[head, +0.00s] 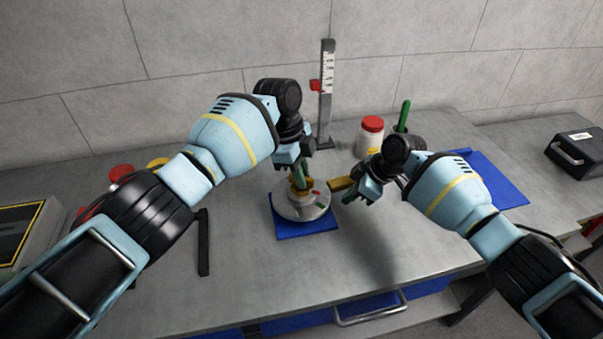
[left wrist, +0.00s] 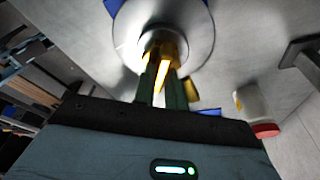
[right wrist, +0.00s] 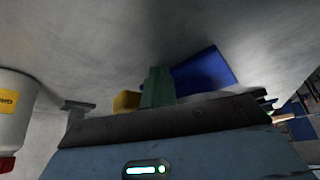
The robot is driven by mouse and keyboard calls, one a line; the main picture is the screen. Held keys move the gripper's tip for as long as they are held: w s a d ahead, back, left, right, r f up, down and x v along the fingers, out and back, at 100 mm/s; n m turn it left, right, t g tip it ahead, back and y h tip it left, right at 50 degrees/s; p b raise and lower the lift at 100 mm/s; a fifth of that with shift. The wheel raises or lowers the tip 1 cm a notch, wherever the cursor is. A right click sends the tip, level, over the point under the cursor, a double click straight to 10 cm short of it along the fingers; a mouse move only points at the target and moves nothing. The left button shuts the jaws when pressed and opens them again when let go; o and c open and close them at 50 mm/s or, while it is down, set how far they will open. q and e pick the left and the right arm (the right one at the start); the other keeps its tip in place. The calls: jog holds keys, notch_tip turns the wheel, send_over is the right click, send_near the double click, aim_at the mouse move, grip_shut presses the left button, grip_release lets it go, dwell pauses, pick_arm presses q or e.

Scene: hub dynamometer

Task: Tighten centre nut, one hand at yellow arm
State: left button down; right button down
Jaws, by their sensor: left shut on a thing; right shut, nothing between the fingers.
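The round grey hub (head: 290,208) sits on a small blue mat (head: 308,229) on the bench. My left gripper (head: 298,178) is above its middle with its green fingers pointing down. In the left wrist view these fingers (left wrist: 162,88) are shut on the brass-coloured centre nut (left wrist: 168,42), which they partly hide. The yellow arm (head: 342,184) sticks out to the right of the hub. My right gripper (head: 350,196) is shut and empty beside the yellow arm's outer end. In the right wrist view the yellow arm (right wrist: 126,101) shows just left of the shut fingers (right wrist: 157,88); I cannot tell whether they touch.
A white jar with a red lid (head: 371,134) and a green-handled tool in a holder (head: 403,115) stand behind my right gripper. A measuring post (head: 327,95) stands at the back. A larger blue mat (head: 490,175) lies right. The bench front (head: 360,270) is clear.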

aim_at(350, 181)
jog(key=shift+w+a, duration=0.15)
jog(key=shift+w, duration=0.15)
jog(key=shift+w+a, duration=0.3)
jog(key=shift+w, duration=0.35)
jog(key=shift+w+a, duration=0.3)
jog(key=shift+w, duration=0.3)
pick_arm(q)
jog(key=c, duration=0.9)
grip_release()
jog(key=shift+s+d+r+v, duration=0.1)
jog(key=shift+d+v, duration=0.15)
jog(key=shift+v, duration=0.95)
jog(key=shift+s+d+r+v, duration=0.1)
jog(key=shift+d+v, duration=0.2)
jog(key=shift+v, duration=0.95)
jog(key=shift+s+d+v, duration=0.1)
jog(key=shift+d+v, duration=0.15)
jog(key=shift+v, duration=0.95)
